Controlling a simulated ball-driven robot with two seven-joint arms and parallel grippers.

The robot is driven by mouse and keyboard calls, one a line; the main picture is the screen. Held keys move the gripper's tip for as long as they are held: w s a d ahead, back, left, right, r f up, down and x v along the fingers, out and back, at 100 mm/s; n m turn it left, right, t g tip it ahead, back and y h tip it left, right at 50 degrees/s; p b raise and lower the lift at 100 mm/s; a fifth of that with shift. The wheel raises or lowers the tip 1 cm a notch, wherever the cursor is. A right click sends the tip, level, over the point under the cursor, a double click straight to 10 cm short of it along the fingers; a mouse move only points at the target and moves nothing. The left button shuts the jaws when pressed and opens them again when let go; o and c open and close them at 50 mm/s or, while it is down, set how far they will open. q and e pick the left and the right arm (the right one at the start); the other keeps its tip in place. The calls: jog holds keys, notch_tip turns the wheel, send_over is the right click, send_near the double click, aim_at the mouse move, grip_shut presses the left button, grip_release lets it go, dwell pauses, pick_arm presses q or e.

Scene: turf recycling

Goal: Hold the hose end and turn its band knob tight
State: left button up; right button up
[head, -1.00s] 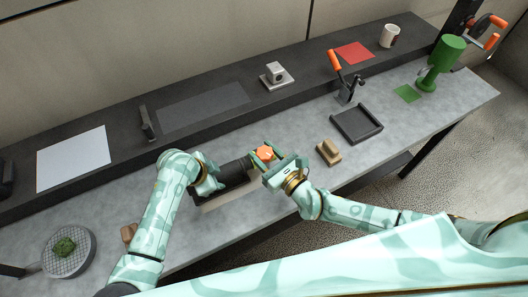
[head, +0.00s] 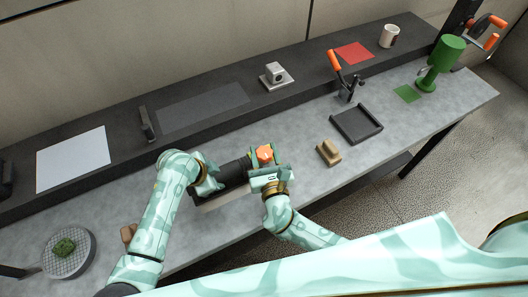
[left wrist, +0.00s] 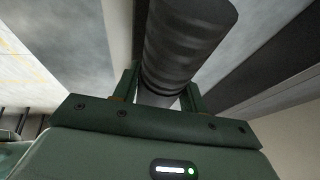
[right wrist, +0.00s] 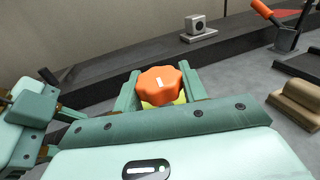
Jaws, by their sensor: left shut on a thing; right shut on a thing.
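The black ribbed hose (head: 234,172) lies along the front of the bench and runs between my two grippers. My left gripper (head: 212,176) is shut around the hose; in the left wrist view the hose (left wrist: 185,45) passes between its fingers. The orange lobed band knob (head: 265,154) is at the hose's right end. In the right wrist view the knob (right wrist: 160,86), with a white mark on top, sits between the fingers of my right gripper (right wrist: 158,92), which is shut on it. A yellowish part shows just below the knob.
A wooden block (head: 328,152) and a black tray (head: 356,124) lie to the right. A round mesh dish (head: 68,262) with a green clump is at the left. A dark raised shelf (head: 203,105) runs behind.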

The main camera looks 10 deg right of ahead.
jog(key=shift+m+h, duration=0.3)
jog(key=shift+h, duration=0.1)
jog(key=o, duration=1)
jog(key=shift+s, duration=0.1)
jog(key=s, duration=0.8)
jog(key=s+a, duration=0.1)
jog(key=s, duration=0.2)
jog(key=shift+s, duration=0.4)
